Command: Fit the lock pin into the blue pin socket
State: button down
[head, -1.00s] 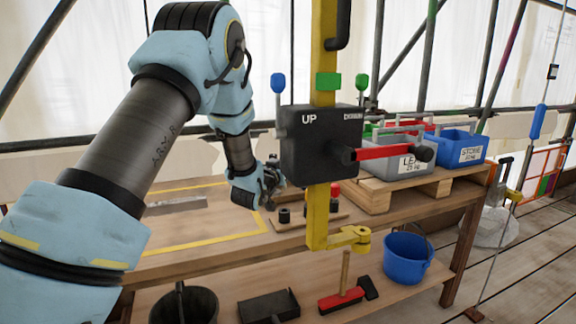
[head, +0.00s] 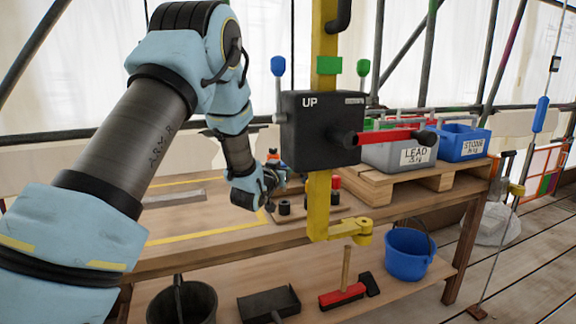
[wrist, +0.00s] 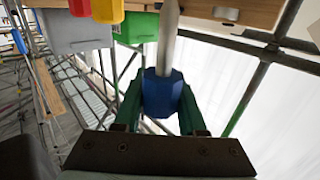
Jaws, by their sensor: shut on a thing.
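A blue faceted knob (wrist: 163,94) with a grey rod (wrist: 168,38) shows in the wrist view. I take it to be the lock pin. My gripper (wrist: 160,105) is shut on the knob, with one green finger on each side, and the rod runs away past the fingertips. In the head view my gripper (head: 274,180) is low over the bench, left of the yellow post. Small blue and orange parts show beside it, too small to tell apart. I cannot make out a blue pin socket for certain in either view.
A black box (head: 320,130) marked UP, with a red handle (head: 390,136), is on the yellow post (head: 318,195), close right of my arm. Black cylinders (head: 284,207) stand on a board on the bench. Grey (head: 400,157) and blue (head: 462,143) bins sit on a pallet.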

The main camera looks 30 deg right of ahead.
aim_at(285, 188)
jog(key=shift+f+b, duration=0.8)
jog(key=shift+f, duration=0.45)
jog(key=shift+b, duration=0.9)
dwell(0.9)
jog(key=shift+f+b, duration=2)
jog(key=shift+f, duration=0.15)
jog(key=shift+r, duration=0.15)
notch_tip(285, 188, up, 4)
jog(key=shift+f+p, duration=0.2)
jog(key=shift+p, duration=0.5)
jog(key=shift+b, duration=0.6)
dwell(1.1)
